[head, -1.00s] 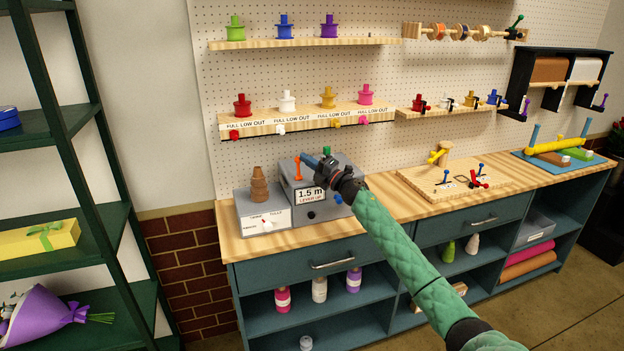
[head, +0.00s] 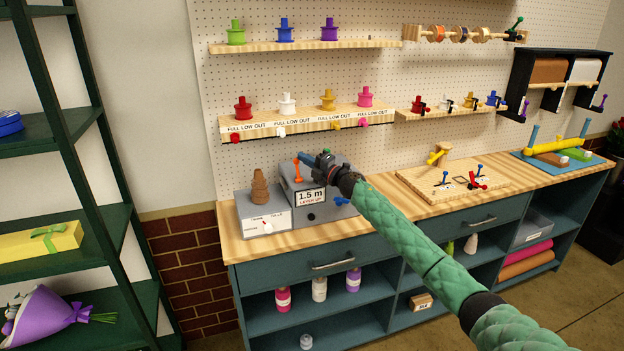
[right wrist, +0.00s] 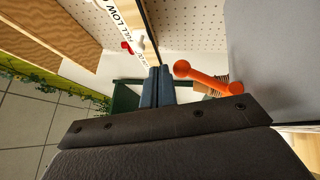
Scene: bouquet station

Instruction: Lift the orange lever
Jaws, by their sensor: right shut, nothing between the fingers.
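The orange lever (head: 297,171) stands upright on the left part of the grey box marked "1.5 m" (head: 311,207). My right gripper (head: 303,157) is shut and empty, with its fingertips close to the lever's upper end in the head view. In the right wrist view the shut blue-grey fingers (right wrist: 157,86) lie just left of the orange lever (right wrist: 212,80), whose round end is near the tips. A small gap shows between them there; contact is not visible. My left gripper is in neither view.
A smaller grey box (head: 263,222) with a stacked brown cone (head: 260,187) stands left of the lever box. A blue handle (head: 342,201) sticks out at the lever box's right. The pegboard shelf (head: 308,119) hangs above. Bench top to the right is clear before the wooden board (head: 455,182).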

